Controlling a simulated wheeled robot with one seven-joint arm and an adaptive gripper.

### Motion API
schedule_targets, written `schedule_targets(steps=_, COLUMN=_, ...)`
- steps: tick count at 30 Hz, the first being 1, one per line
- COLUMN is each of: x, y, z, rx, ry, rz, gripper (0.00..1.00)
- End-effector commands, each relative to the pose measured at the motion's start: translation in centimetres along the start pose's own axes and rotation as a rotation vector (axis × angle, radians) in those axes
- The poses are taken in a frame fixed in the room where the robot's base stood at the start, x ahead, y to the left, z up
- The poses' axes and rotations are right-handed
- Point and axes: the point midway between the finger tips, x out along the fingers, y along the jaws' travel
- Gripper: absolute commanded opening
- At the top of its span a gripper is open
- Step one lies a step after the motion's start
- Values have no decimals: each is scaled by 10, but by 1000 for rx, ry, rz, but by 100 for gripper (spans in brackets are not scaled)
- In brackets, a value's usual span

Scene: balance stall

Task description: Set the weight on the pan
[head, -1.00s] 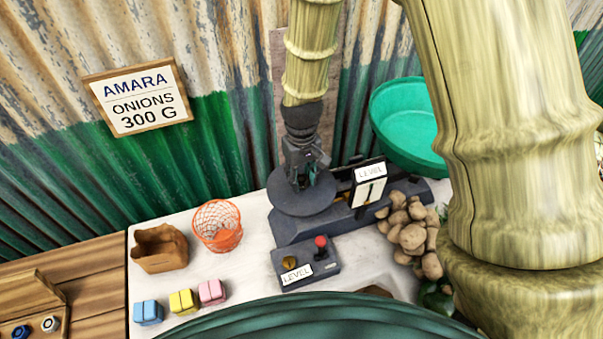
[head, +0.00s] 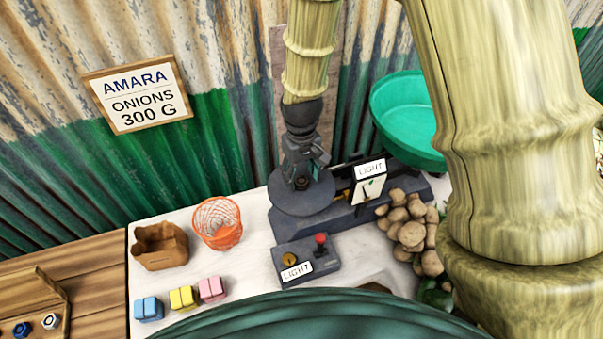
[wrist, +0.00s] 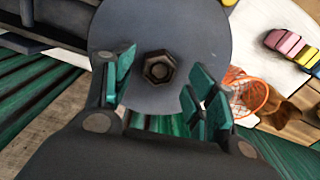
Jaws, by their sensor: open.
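The weight (wrist: 158,67), a dark hexagonal nut shape, rests on the round grey pan (wrist: 190,25) in the wrist view, apart from both fingers. The pan (head: 283,203) is on the left side of the dark balance (head: 345,217) in the head view. My gripper (wrist: 158,85) is open, with its green finger pads spread on either side of the weight. In the head view my gripper (head: 302,176) is just above the pan and partly hides the weight.
A box with a red button (head: 306,259) also reads LIGHT. The green bowl (head: 405,120) and potatoes (head: 410,235) are to the right. An orange basket (head: 218,222), brown bag (head: 160,246) and coloured blocks (head: 182,298) are left. Nuts (head: 50,321) lie on wood.

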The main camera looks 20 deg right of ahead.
Motion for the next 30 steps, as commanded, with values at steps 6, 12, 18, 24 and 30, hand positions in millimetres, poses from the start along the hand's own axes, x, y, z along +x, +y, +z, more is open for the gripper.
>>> schedule_targets(steps=6, x=-15, y=0, z=-1, rx=0, ry=3, rz=0, gripper=56)
schedule_targets(steps=12, x=-37, y=0, z=-1, rx=0, ry=3, rz=0, gripper=56)
schedule_targets(steps=18, x=-60, y=0, z=-1, rx=0, ry=3, rz=0, gripper=56)
schedule_targets(steps=24, x=-84, y=0, z=-1, rx=0, ry=4, rz=0, gripper=56)
schedule_targets(steps=30, x=-105, y=0, z=-1, rx=0, ry=3, rz=0, gripper=56)
